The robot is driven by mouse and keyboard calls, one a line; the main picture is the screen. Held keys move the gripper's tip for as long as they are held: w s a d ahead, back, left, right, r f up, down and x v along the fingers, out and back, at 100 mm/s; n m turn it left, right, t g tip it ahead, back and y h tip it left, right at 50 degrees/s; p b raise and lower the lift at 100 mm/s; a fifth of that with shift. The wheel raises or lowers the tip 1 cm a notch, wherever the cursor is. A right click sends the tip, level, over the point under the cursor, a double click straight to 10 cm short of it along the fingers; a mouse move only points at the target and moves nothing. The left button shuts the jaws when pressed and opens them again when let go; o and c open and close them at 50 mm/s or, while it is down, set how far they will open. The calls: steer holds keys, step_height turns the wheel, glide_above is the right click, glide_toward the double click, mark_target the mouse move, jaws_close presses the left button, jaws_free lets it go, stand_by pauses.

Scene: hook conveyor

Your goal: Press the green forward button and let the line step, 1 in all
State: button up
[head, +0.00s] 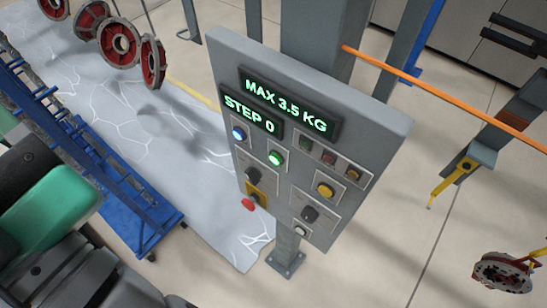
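The grey control panel (352,135) stands on a post in the middle of the head view, tilted in the picture. Its green button (276,158) is lit and sits left of centre, below the "STEP 0" display (250,114). Nothing covers or touches the button. The upper display (290,102) reads "MAX 3.5 KG". A lit blue button (238,133) is up and left of the green one. Parts of my arm show at the lower left, apart from the panel. I see no gripper fingertips.
The panel also has a yellow button (325,190), a white button (300,231), black knobs and a red button (248,204) low on its left edge. A blue rack (120,190) stands left. Red-hubbed wheels (119,40) hang upper left. An orange rail (440,95) runs right.

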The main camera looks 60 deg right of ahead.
jaws_close()
stand_by(0.3)
stand_by(1.4)
